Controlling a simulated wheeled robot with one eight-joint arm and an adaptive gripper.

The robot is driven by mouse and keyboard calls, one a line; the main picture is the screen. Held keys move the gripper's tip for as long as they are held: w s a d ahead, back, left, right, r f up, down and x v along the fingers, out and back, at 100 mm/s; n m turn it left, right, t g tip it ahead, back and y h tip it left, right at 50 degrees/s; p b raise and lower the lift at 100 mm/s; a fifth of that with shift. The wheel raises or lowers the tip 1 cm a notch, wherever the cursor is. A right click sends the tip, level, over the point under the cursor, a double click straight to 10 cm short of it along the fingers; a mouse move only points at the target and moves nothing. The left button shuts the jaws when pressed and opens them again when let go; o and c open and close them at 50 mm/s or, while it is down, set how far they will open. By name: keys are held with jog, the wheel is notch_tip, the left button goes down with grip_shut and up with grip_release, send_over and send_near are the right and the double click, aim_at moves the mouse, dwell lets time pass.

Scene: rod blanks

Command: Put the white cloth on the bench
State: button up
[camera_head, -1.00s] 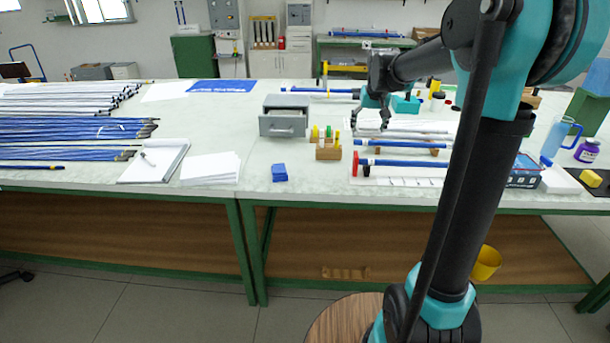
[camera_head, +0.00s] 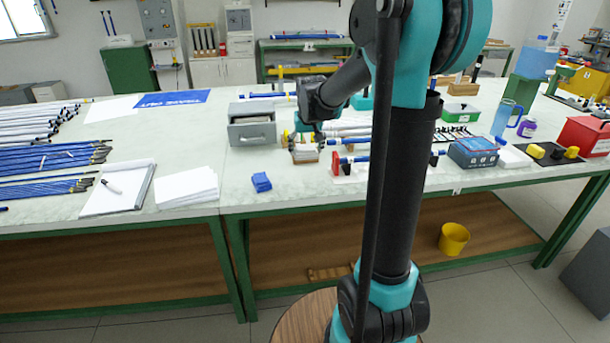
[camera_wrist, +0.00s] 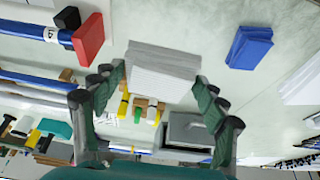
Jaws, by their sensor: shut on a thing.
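The white cloth, a folded layered block, is between the fingers of my gripper (camera_wrist: 160,82) in the wrist view, where the cloth (camera_wrist: 164,60) fills the gap. In the head view my gripper (camera_head: 305,138) is low over the bench (camera_head: 240,195), with the cloth (camera_head: 305,153) at its fingertips. My gripper is shut on the cloth. It is over the small wooden peg holder, which it largely hides in the head view. I cannot tell how far the cloth is above the bench.
A grey drawer box (camera_head: 252,130) stands just left of my gripper. A blue folded block (camera_head: 261,181) lies at the front left. Rods on a rack with a red end block (camera_head: 335,163) are close on the right. The bench front between them has bare room.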

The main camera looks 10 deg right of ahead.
aim_at(306, 180)
notch_tip(306, 180, down, 11)
jog(key=shift+r, duration=0.2)
dwell(0.4)
jog(key=o, duration=1.1)
jog(key=shift+f, duration=0.15)
jog(key=v, duration=1.2)
jog(key=s+d+f, duration=0.1)
jog(key=s+f, duration=0.3)
jog(key=s, duration=0.4)
jog(key=s+d+f, duration=0.1)
jog(key=s+f, duration=0.3)
jog(key=s, duration=0.5)
jog(key=s+d+f, duration=0.2)
jog(key=s+f, duration=0.1)
jog(key=s, duration=0.5)
jog(key=shift+s+f, duration=0.3)
jog(key=shift+f, duration=0.1)
